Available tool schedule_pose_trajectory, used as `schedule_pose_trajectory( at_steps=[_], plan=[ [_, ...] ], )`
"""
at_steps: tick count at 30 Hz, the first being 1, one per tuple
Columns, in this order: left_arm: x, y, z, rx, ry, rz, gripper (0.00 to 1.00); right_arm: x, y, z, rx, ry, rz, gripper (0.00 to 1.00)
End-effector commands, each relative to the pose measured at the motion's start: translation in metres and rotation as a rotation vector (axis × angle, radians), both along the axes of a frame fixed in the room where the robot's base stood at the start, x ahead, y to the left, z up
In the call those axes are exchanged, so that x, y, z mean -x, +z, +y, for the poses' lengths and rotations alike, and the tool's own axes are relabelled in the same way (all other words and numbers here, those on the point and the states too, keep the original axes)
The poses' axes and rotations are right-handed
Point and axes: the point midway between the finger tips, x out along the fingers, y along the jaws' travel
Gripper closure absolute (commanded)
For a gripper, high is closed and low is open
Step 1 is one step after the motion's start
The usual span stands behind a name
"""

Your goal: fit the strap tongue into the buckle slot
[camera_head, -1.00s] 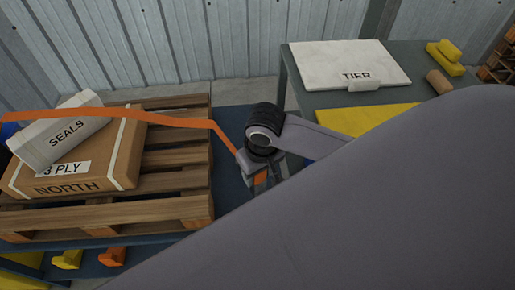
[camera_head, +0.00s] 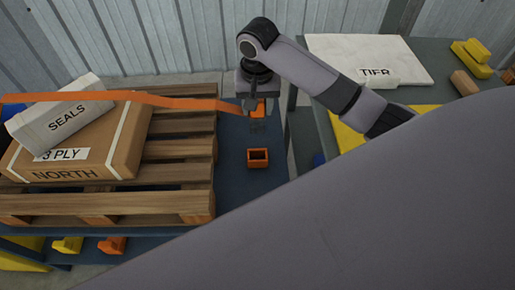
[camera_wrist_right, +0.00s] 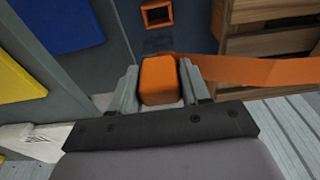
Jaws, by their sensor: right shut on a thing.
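My right gripper (camera_head: 257,112) is shut on the orange strap tongue (camera_head: 259,107). In the right wrist view the tongue (camera_wrist_right: 160,80) is a blocky orange end between the two fingers (camera_wrist_right: 158,76). The orange strap (camera_head: 170,101) runs from the tongue to the left, across the white box and carton. The orange buckle (camera_head: 258,158) is a small open frame with a dark slot, standing on the dark blue surface. The tongue is apart from the buckle, farther back in the head view. The buckle also shows in the wrist view (camera_wrist_right: 157,14), beyond the tongue. My left gripper is not in view.
A wooden pallet (camera_head: 180,172) carries a brown carton (camera_head: 122,150) and a white SEALS box (camera_head: 60,125). A side table (camera_head: 410,92) at the right holds a white TIER slab (camera_head: 365,50) and yellow pieces. The dark blue strip around the buckle is clear.

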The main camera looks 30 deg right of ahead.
Motion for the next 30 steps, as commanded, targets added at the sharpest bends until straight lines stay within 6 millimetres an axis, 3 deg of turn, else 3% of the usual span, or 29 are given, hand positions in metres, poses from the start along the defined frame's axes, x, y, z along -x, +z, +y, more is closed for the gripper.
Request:
schedule_pose_trajectory(
  at_steps=[3,10,17,24,30],
  plan=[
    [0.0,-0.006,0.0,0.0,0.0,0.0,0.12,0.001,-0.036,0.0,0.001,0.001,0.004,0.85],
    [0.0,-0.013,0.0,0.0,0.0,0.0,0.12,0.001,-0.09,-0.001,0.002,0.001,0.001,0.85],
    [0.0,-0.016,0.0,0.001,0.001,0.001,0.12,0.001,-0.112,0.0,0.0,0.002,0.0,0.85],
    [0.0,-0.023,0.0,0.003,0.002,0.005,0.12,0.001,-0.146,0.0,0.0,0.002,0.0,0.85],
    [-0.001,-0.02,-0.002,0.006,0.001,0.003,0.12,0.0,-0.151,0.0,0.001,0.003,-0.003,0.85]
  ],
)
